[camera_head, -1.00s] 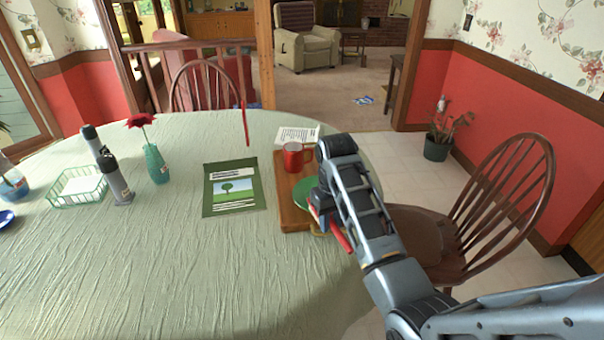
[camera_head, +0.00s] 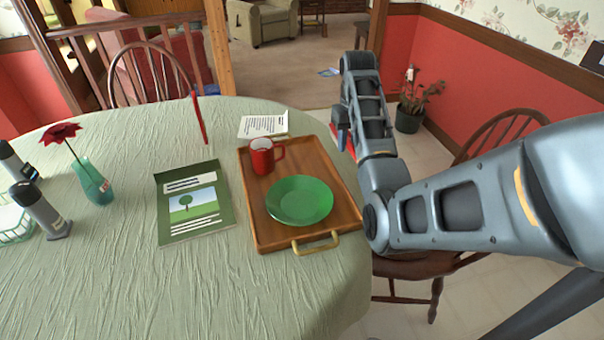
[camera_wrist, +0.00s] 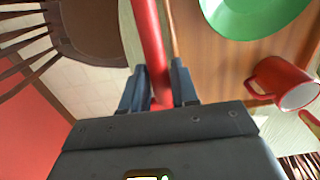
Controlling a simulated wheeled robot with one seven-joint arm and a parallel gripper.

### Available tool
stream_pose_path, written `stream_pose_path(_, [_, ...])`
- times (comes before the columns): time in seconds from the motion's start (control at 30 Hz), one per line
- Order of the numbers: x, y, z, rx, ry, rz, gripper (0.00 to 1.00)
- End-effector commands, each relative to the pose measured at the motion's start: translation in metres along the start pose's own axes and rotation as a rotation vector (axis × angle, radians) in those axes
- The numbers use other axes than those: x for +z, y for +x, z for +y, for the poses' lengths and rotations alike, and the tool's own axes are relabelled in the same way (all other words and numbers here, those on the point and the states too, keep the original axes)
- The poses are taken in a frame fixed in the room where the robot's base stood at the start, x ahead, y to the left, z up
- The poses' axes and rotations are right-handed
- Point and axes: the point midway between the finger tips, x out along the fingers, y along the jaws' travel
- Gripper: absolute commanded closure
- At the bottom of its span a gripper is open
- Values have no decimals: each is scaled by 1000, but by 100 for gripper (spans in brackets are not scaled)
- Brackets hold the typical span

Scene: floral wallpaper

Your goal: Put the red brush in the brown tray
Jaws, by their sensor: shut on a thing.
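My gripper (camera_head: 347,138) is to the right of the brown tray's back right side in the head view. In the wrist view my gripper (camera_wrist: 160,88) is shut on the red brush (camera_wrist: 151,38), whose long handle passes between the fingers. A bit of the red brush (camera_head: 350,153) shows below the gripper in the head view; its far end is hidden. The brown wooden tray (camera_head: 258,212) lies on the table's right side, and its surface (camera_wrist: 205,70) shows right of the brush in the wrist view. From these views I cannot tell the brush's height.
On the tray are a green plate (camera_head: 299,202) and a red mug (camera_head: 263,156). A green booklet (camera_head: 192,205) lies left of it, a white card (camera_head: 264,124) behind. The tray's front left corner is bare.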

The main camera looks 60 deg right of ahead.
Motion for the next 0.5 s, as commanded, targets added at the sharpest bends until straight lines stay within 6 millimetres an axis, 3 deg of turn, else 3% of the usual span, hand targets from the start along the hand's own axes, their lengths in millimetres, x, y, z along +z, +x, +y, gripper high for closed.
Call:
stream_pose_path(0.3, [-23,38,-63,0,-6,-1,100])
stream_pose_path(0.5, [-32,53,-84,0,-3,1,100])
